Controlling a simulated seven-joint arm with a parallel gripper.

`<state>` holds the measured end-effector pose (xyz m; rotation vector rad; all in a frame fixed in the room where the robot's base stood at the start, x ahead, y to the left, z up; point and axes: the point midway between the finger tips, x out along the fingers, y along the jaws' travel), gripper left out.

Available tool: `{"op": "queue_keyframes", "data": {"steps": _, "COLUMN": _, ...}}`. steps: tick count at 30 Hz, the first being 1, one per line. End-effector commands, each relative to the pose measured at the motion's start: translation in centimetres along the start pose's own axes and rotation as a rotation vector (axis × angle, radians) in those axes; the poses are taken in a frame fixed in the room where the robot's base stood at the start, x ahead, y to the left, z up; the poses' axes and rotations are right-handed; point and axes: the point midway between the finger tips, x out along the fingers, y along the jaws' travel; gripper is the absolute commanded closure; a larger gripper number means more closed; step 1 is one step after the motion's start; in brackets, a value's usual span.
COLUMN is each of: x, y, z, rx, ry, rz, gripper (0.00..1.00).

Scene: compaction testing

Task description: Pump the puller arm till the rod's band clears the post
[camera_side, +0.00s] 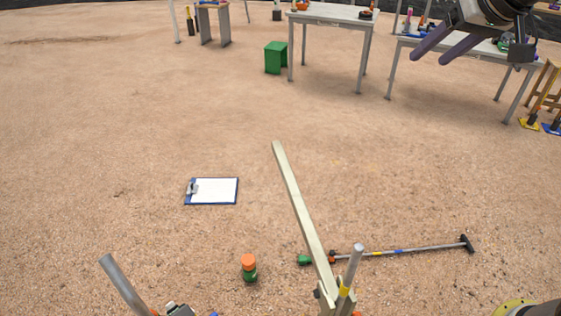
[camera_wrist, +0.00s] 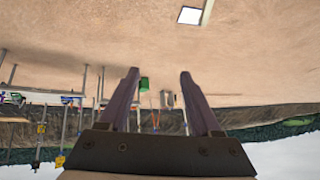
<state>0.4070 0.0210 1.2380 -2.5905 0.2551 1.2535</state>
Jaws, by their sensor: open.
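The puller arm (camera_side: 298,208) is a long pale beam in the side view, slanting up and away to the left from the post (camera_side: 329,300) at the bottom edge. A grey rod (camera_side: 354,266) stands tilted beside the beam's lower end. Its yellow band (camera_side: 343,291) shows low on it, close to the post; I cannot tell whether it is clear of the post. My gripper (camera_side: 430,58) is open and empty at the upper right, well apart from the beam. In the wrist view my gripper (camera_wrist: 159,72) has nothing between its fingers, and part of the beam (camera_wrist: 207,12) shows at the top.
A clipboard (camera_side: 215,190), an orange-capped jar (camera_side: 249,268) and a long-handled tool (camera_side: 410,250) lie or stand around the beam. A grey tube (camera_side: 122,284) rises at lower left. Tables (camera_side: 335,15) and a green bin (camera_side: 276,57) stand behind.

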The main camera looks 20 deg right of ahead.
Motion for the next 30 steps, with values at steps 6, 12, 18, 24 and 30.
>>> {"op": "queue_keyframes", "data": {"steps": 6, "x": 7.9, "y": -5.9, "z": -4.5, "rx": 0.004, "ry": -0.031, "rz": 0.005, "gripper": 0.35}}
{"op": "queue_keyframes", "data": {"steps": 12, "x": 16.5, "y": -11.2, "z": -5.4, "rx": -0.016, "ry": -0.071, "rz": 0.015, "gripper": 0.35}}
{"op": "queue_keyframes", "data": {"steps": 18, "x": 25.8, "y": -15.9, "z": -2.5, "rx": -0.076, "ry": -0.136, "rz": 0.033, "gripper": 0.35}}
{"op": "queue_keyframes", "data": {"steps": 24, "x": 32.8, "y": -18.2, "z": 2.6, "rx": -0.141, "ry": -0.219, "rz": 0.059, "gripper": 0.35}}
{"op": "queue_keyframes", "data": {"steps": 30, "x": 35.3, "y": -18.7, "z": 5.7, "rx": -0.172, "ry": -0.266, "rz": 0.076, "gripper": 0.35}}
